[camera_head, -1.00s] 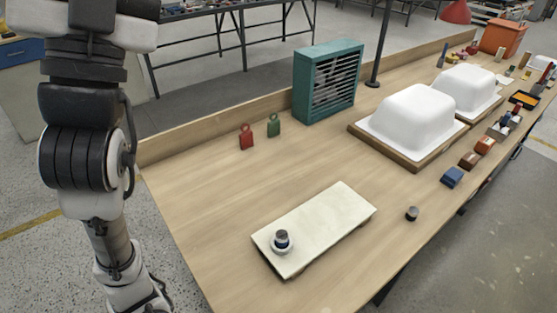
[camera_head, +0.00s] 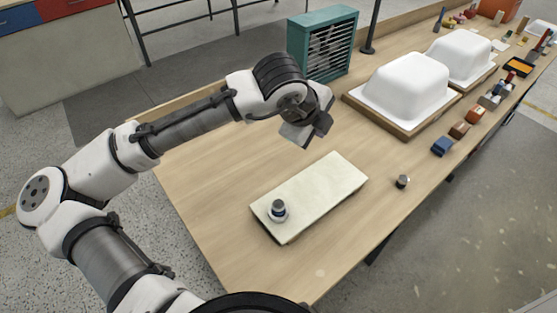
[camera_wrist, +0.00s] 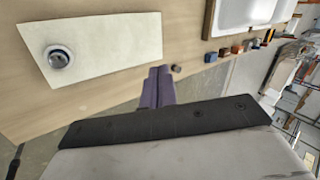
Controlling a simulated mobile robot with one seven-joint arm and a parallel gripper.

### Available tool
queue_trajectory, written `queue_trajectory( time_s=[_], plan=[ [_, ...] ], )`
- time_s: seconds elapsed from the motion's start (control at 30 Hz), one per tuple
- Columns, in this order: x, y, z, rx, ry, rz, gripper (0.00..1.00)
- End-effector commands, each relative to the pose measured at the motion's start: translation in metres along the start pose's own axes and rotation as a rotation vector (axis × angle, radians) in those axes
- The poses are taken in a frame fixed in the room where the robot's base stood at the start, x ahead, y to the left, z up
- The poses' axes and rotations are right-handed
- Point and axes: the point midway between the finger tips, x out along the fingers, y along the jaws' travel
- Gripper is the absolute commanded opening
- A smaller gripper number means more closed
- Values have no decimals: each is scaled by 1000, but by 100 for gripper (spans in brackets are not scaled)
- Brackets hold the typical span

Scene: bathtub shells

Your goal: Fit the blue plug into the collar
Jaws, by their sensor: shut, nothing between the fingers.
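A short cylinder with a grey top and a dark blue band, seemingly the blue plug (camera_head: 278,205), stands upright at the white ring-shaped collar (camera_head: 271,217) on the pale board. I cannot tell how deep it sits. In the wrist view the plug (camera_wrist: 58,56) shows from above, ringed by the collar (camera_wrist: 47,64). A second dark cylinder with a grey top (camera_head: 403,182) stands on the bare table right of the board; it also shows in the wrist view (camera_wrist: 176,68). My gripper (camera_head: 322,124) is shut and empty, above the table behind the board, touching neither cylinder. Its fingers show in the wrist view (camera_wrist: 159,86).
The pale board (camera_head: 325,185) lies on the wooden table (camera_head: 210,210). Two white tub shells on wooden bases (camera_head: 405,90) and a teal slatted box (camera_head: 322,45) stand behind. Small blocks, including a blue one (camera_head: 443,146), line the right edge.

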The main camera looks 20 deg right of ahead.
Motion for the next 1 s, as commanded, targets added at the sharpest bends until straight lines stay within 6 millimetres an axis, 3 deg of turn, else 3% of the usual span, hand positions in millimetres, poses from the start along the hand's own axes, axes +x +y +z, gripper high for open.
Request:
queue_trajectory(
  time_s=[0.1, 0.2, 0.3, 0.57, 1.0],
  plan=[
    [15, 54, 11, 38, -20, 260, 0],
    [19, 92, 18, 58, -20, 426, 0],
    [18, 117, 23, 68, -15, 538, 0],
    [22, 140, 26, 75, -9, 622, 0],
    [61, 167, 28, 74, -10, 618, 0]
  ],
)
